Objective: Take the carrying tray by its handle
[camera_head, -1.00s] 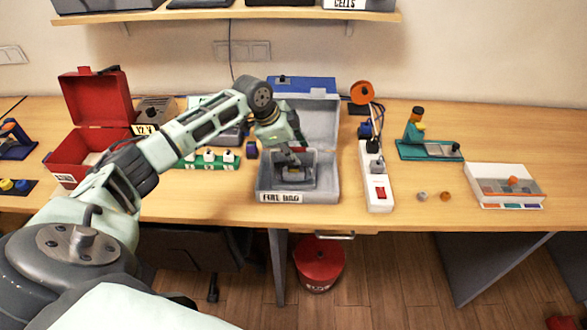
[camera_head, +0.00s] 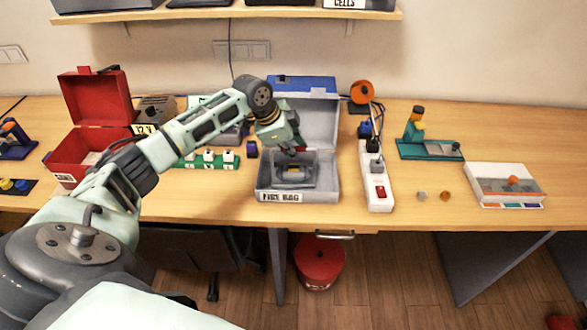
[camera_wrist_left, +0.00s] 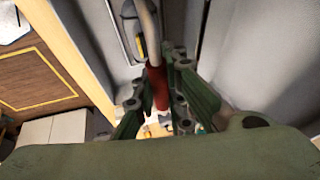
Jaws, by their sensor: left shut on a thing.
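The small grey carrying tray (camera_head: 294,182) sits inside the open grey case (camera_head: 328,184) in the head view. Its red handle grip (camera_wrist_left: 158,88) shows in the left wrist view, with a pale rod running on from it. My left gripper (camera_head: 295,150) reaches down into the case from above. Its green fingers, also seen in the left wrist view (camera_wrist_left: 155,112), stand on either side of the red grip and are shut on it. My fingers partly hide the handle in the head view. My right gripper is not in view.
The case's raised lid (camera_head: 318,120) stands behind the gripper. A white power strip (camera_head: 377,180) is close on the right. A green strip with white blocks (camera_head: 208,161) and an open red case (camera_head: 85,150) are on the left. The table's front edge is just before the case.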

